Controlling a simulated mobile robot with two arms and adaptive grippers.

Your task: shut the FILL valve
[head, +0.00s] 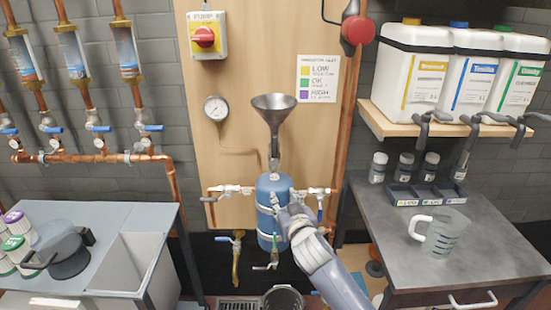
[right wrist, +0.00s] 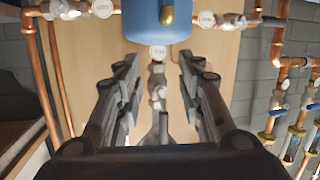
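The blue tank (head: 270,190) stands against the wooden panel, with a dark funnel (head: 274,102) above it. A small metal valve (head: 274,164) sits on the neck between funnel and tank. In the right wrist view, where the scene appears upside down, this valve (right wrist: 157,82) shows beside a round white tag (right wrist: 157,52) whose lettering is too small to read surely. My right gripper (head: 279,205) is in front of the tank's upper part. In the wrist view its fingers (right wrist: 158,75) are spread either side of the valve, with gaps showing. My left gripper is not in view.
Side valves with white tags stand left (head: 232,190) and right (head: 312,191) of the tank. A drain valve (head: 266,266) hangs below it. A grey bench with a measuring jug (head: 440,235) is at right, and a sink bench (head: 130,262) at left.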

